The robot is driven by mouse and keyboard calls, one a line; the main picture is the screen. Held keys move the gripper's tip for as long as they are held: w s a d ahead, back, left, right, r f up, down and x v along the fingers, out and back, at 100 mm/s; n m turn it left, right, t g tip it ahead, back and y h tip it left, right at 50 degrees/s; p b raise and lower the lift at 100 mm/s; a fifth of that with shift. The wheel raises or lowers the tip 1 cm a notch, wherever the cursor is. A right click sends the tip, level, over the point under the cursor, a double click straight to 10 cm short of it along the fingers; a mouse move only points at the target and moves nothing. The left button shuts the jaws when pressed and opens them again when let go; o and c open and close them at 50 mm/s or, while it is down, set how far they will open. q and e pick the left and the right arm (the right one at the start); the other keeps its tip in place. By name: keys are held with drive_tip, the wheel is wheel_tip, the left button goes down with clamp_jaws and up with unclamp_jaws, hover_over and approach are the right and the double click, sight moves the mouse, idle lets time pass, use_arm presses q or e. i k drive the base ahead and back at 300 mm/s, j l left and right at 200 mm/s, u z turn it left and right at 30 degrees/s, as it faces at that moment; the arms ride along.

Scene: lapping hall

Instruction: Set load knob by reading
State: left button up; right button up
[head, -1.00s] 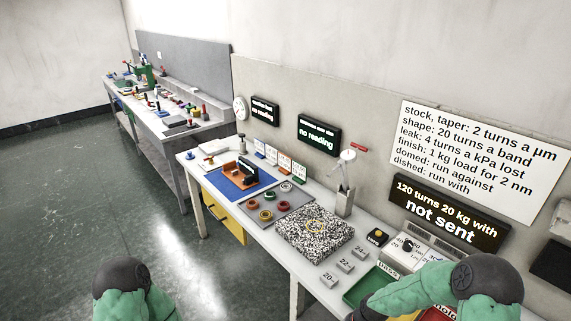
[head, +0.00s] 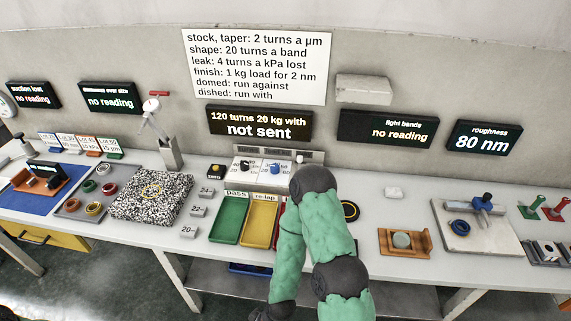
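A white control panel (head: 260,178) stands mid-table with a black knob (head: 245,165) and a blue knob (head: 275,168). Their scale marks are too small to read, so I cannot tell which is the load knob. The display above (head: 260,123) reads "120 turns 20 kg with not sent". The roughness display (head: 483,139) at right reads "80 nm". The rule card (head: 255,65) says "finish: 1 kg load for 2 nm". My bent green right arm rises in front of the panel's right end.
Green pass (head: 230,219) and yellow re-lap (head: 262,222) trays lie before the panel; my arm covers most of a red one (head: 281,234). A speckled plate (head: 150,197) is at left, a wooden holder (head: 404,242) at right. The light bands display (head: 388,129) says "no reading".

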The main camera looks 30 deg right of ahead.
sight(275, 169)
drive_tip(key=z, duration=1)
